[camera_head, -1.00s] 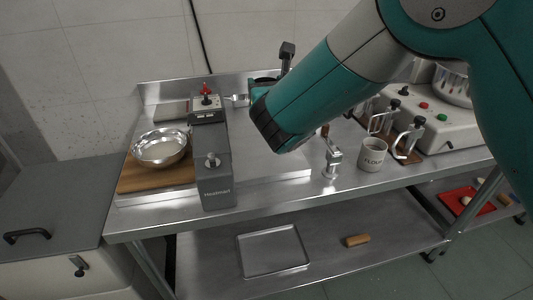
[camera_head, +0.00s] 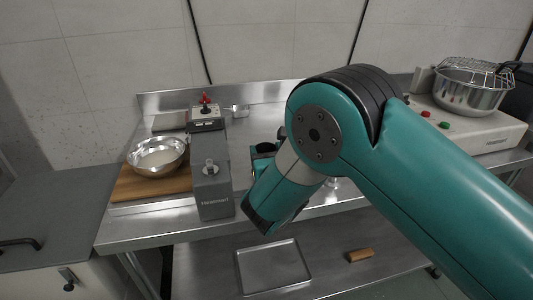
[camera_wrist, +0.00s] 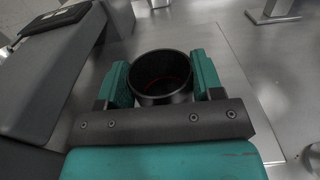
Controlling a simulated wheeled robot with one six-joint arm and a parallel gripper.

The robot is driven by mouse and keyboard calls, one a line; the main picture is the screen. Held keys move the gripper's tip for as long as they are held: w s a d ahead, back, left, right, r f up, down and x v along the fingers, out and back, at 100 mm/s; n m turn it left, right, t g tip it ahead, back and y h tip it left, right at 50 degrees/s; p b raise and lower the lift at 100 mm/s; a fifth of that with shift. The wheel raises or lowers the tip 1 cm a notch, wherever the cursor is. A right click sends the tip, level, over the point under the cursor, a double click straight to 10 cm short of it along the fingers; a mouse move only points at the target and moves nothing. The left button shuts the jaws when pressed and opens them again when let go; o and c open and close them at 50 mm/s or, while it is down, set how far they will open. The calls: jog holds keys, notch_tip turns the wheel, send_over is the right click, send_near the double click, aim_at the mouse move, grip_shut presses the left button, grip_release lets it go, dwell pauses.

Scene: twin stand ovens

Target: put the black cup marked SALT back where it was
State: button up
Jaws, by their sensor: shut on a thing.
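A black cup (camera_wrist: 161,90) shows in the wrist view from above, with its open top towards the camera and a dark inside. No SALT mark can be read from here. My gripper (camera_wrist: 161,70) is shut on it, one teal finger on each side. In the head view the dark round cup top (camera_head: 265,148) shows beside my forearm, over the steel table to the right of the grey machine. My arm hides most of the gripper there. I cannot tell whether the cup's base touches the table.
The grey machine (camera_head: 212,187) stands close left of the cup. A steel bowl (camera_head: 157,156) sits on a wooden board (camera_head: 140,187). A red-knobbed device (camera_head: 206,119) stands behind. A white appliance (camera_head: 487,133) with a pot (camera_head: 468,95) is at right. Bare steel lies behind the cup.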

jog(key=shift+f, duration=0.15)
jog(key=o, duration=1)
jog(key=shift+c, duration=0.2)
jog(key=shift+s, duration=0.15)
jog(key=b+v, duration=0.6)
jog(key=v, duration=0.3)
jog(key=shift+s+f+b, duration=0.1)
jog(key=shift+b, duration=0.2)
jog(key=b+v, duration=0.2)
jog(key=shift+b, duration=0.3)
jog(key=shift+s+d+r, duration=0.15)
jog(key=shift+s+r, duration=0.05)
jog(key=shift+r, duration=0.2)
